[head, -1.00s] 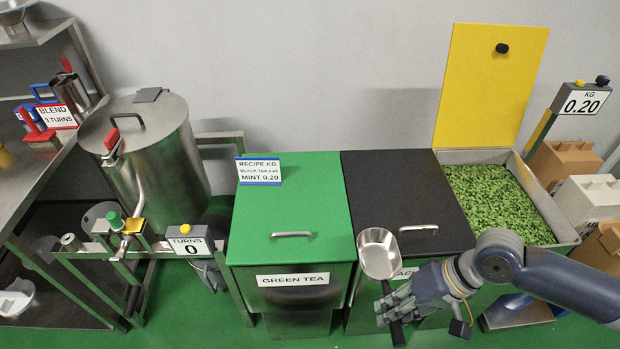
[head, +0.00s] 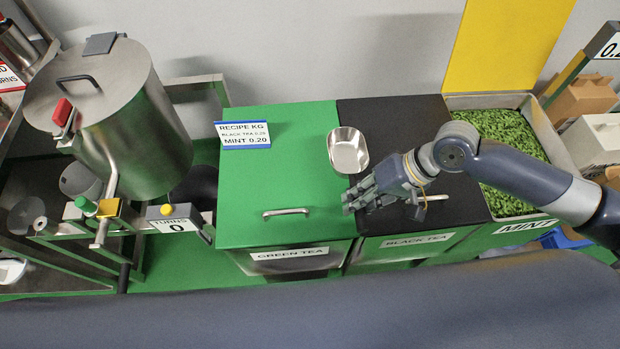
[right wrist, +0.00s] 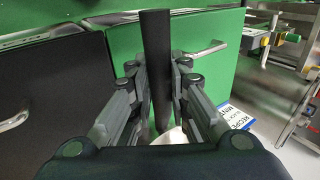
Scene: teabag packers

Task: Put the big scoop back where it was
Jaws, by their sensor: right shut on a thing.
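The big scoop (head: 348,150) has a shiny metal pan. In the head view the pan is above the seam between the green tea lid (head: 270,190) and the black tea lid (head: 405,125). My right gripper (head: 362,193) is shut on the scoop's handle, just below the pan. The right wrist view shows the dark handle (right wrist: 157,65) upright between the fingers, with part of the pale pan (right wrist: 171,135) below. The gripper hides most of the handle in the head view. I cannot tell the scoop's height above the lids. My left gripper is not in view.
The open mint bin (head: 513,140) is right of the black tea bin, its yellow lid (head: 505,45) raised. A recipe sign (head: 243,135) stands on the green lid. A steel blending drum (head: 120,130) is at the left. Each tea lid has a metal handle.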

